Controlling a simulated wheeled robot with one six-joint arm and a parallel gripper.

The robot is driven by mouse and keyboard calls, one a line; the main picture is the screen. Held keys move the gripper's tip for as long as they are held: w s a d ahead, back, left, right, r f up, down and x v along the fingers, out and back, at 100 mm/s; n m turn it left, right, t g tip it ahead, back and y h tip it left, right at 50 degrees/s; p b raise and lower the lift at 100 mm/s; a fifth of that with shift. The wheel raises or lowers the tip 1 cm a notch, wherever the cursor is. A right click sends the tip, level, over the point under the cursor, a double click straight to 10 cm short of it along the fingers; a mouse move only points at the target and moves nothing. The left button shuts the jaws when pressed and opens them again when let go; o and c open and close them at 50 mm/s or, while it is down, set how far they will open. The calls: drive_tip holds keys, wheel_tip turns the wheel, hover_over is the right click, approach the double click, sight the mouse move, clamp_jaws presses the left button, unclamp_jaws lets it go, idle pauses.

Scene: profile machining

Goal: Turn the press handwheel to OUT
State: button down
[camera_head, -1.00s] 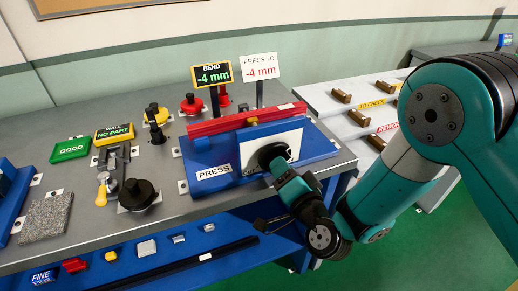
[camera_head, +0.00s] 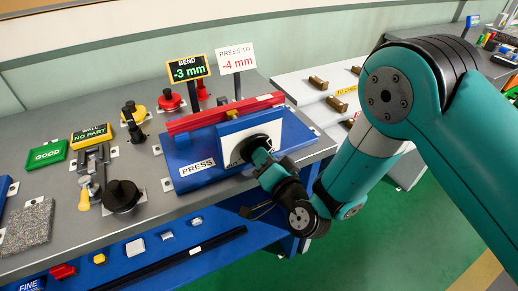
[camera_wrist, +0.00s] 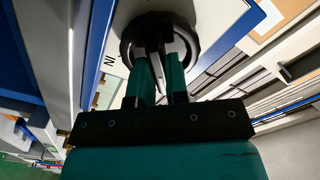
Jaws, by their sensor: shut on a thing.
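The press (camera_head: 197,185) is a blue base with a red bar (camera_head: 190,122) across it and a white front plate (camera_head: 287,132). Its black handwheel (camera_head: 246,143) is on the front plate, partly hidden by my gripper. My gripper (camera_head: 262,158) reaches it from the front and is shut on it. In the wrist view the fingers (camera_wrist: 157,68) meet the handwheel (camera_wrist: 128,42), and the letters "IN" (camera_wrist: 109,69) show beside it. The BEND display (camera_head: 187,68) reads -3 mm in green; the PRESS TO sign (camera_head: 236,58) reads -4 mm.
Left of the press are a black knob (camera_head: 122,195) with a clamp, a green GOOD block (camera_head: 47,154) and a WALL display (camera_head: 91,135) reading NO PART. A white rack (camera_head: 300,92) stands to the right. Green floor (camera_head: 400,240) is open in front.

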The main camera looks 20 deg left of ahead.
drive_tip(key=n+p, duration=0.2)
drive_tip(key=n, duration=0.1)
drive_tip(key=shift+n, duration=0.4)
drive_tip(key=shift+p, duration=0.35)
drive_tip(key=n+p, duration=0.3)
drive_tip(key=n, duration=0.1)
drive_tip(key=shift+n, duration=0.3)
